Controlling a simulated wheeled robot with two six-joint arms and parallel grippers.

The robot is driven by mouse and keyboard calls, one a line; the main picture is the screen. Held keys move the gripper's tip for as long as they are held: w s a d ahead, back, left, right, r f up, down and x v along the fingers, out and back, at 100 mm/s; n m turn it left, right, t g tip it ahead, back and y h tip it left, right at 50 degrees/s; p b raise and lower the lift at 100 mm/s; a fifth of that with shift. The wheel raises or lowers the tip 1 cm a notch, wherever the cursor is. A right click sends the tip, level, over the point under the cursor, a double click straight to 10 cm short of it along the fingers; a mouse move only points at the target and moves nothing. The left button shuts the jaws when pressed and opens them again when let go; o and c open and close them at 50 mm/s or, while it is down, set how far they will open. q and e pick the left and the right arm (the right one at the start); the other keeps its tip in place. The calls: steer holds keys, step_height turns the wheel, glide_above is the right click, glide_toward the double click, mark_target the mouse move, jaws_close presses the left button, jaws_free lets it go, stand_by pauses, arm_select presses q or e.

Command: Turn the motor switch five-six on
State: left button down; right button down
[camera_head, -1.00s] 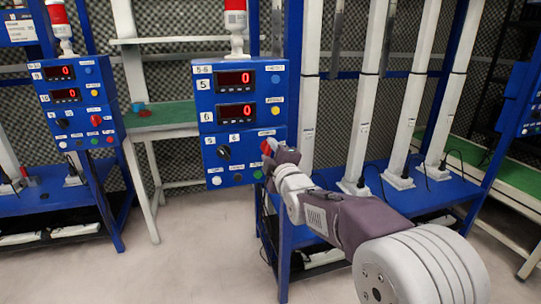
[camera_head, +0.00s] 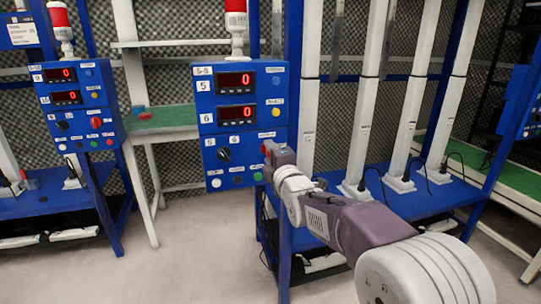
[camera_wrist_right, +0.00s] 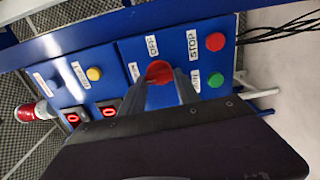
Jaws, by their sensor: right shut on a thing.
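The blue control box marked 5-6 (camera_head: 208,112) stands at the middle of the head view, with two red digit displays both reading 0. Its red knob (camera_head: 265,149) is at the right of the lower panel, mostly covered by my right gripper (camera_head: 270,155). In the right wrist view the red knob (camera_wrist_right: 159,71) sits between the two fingers of my right gripper (camera_wrist_right: 161,84), which is shut on it. An OFF label is beside the knob; the label on its other side is hard to read. My left gripper is not in view.
A black selector (camera_head: 224,155) and several push buttons share the lower panel. The red STOP button (camera_wrist_right: 215,42) and green button (camera_wrist_right: 215,80) lie close to my fingers. A similar control box (camera_head: 72,80) stands at the left. White columns (camera_head: 362,115) rise at the right.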

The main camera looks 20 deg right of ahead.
steer(key=shift+f, duration=0.1)
steer(key=c, duration=0.9)
jaws_free()
steer(key=shift+s, duration=0.15)
steer(key=s+p, duration=0.2)
steer(key=s, duration=0.6)
steer(key=shift+s+d, duration=0.15)
steer(key=shift+s, duration=0.25)
